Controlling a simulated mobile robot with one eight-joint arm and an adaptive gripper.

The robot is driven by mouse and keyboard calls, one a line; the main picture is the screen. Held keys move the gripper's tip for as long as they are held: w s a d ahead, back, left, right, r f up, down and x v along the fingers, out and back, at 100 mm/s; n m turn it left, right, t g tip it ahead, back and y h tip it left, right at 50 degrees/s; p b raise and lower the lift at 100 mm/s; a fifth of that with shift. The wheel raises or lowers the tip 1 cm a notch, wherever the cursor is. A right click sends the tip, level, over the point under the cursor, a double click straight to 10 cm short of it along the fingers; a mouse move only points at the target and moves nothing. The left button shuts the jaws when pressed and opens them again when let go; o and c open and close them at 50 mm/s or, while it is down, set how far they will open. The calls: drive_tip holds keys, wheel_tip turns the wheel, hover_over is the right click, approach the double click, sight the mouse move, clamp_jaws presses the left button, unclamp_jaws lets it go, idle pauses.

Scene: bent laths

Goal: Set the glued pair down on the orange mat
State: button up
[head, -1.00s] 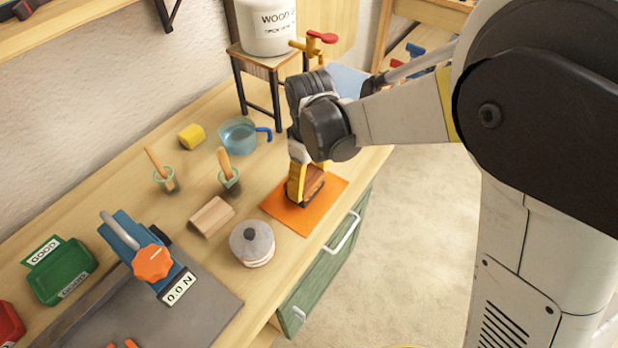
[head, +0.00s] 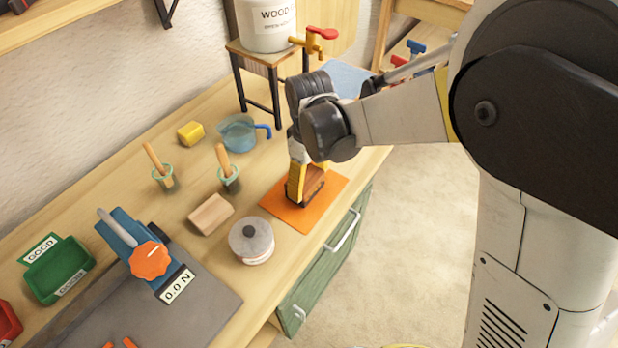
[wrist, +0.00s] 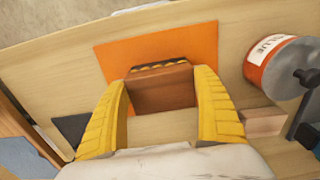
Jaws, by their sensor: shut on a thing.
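My gripper (wrist: 162,95) has yellow fingers and points down over the orange mat (head: 283,211). In the head view the glued pair (head: 314,182) shows beside a yellow finger, low over the mat. A dark strip with yellow marks lies along its far edge in the wrist view. I cannot tell whether the pair touches the mat. The mat (wrist: 185,45) extends around the pair in the wrist view.
A glue pot (head: 251,241) stands left of the mat, and a loose wood block (head: 211,214) lies behind it. Two brush pots (head: 229,178), a blue jug (head: 238,133) and a stool with a white tub (head: 266,24) stand farther back. The bench's front edge is close to the mat.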

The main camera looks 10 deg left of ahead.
drive_tip(key=o, duration=1.2)
wheel_tip(320, 180, up, 12)
drive_tip(key=s+d+r+m+t+y, duration=0.1)
drive_tip(key=s+d+r+m+t, duration=0.15)
drive_tip(key=d, duration=0.65)
drive_tip(key=s+d+r+m+t, duration=0.1)
drive_tip(key=d+r+m, duration=0.25)
drive_tip(key=d, duration=0.45)
drive_tip(key=s+d+f+m+t, duration=0.1)
drive_tip(key=s+d+m, duration=0.1)
drive_tip(key=d, duration=0.1)
drive_tip(key=s+d+m+t, duration=0.1)
drive_tip(key=s+d+m, duration=0.1)
drive_tip(key=d, duration=0.2)
drive_tip(key=s+d+f+m+t+h, duration=0.1)
drive_tip(key=s+d+m, duration=0.2)
drive_tip(key=d, duration=0.1)
drive_tip(key=shift+s+d+f+t, duration=0.1)
drive_tip(key=shift+d+f+t, duration=0.15)
drive_tip(key=shift+f, duration=0.1)
